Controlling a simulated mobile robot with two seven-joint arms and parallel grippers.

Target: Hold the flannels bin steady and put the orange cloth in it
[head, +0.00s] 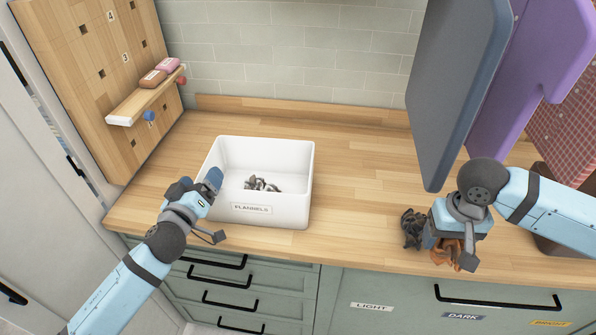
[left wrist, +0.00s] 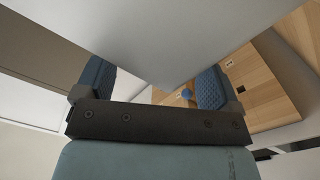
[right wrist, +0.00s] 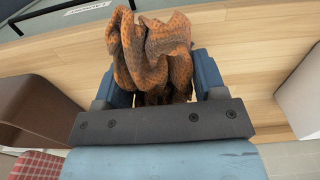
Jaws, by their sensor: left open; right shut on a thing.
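The white flannels bin (head: 297,190) stands on the counter, its label facing front, with a few grey and brown cloths (head: 262,185) inside. My left gripper (head: 214,206) is open at the bin's front left corner, one finger by the rim and the other lower outside. In the left wrist view the pale bin wall (left wrist: 165,40) reaches between the open fingers (left wrist: 155,88); I cannot tell whether they touch it. My right gripper (head: 450,245) is shut on the orange cloth (head: 446,252), low over the counter's front right. The crumpled cloth (right wrist: 150,50) bulges beyond the fingers in the right wrist view.
A dark cloth (head: 412,228) lies just left of my right gripper. Hanging grey (head: 455,90) and purple (head: 520,90) panels and a red checked cloth (head: 565,130) crowd the right. A pegboard with a small shelf (head: 145,97) stands left.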

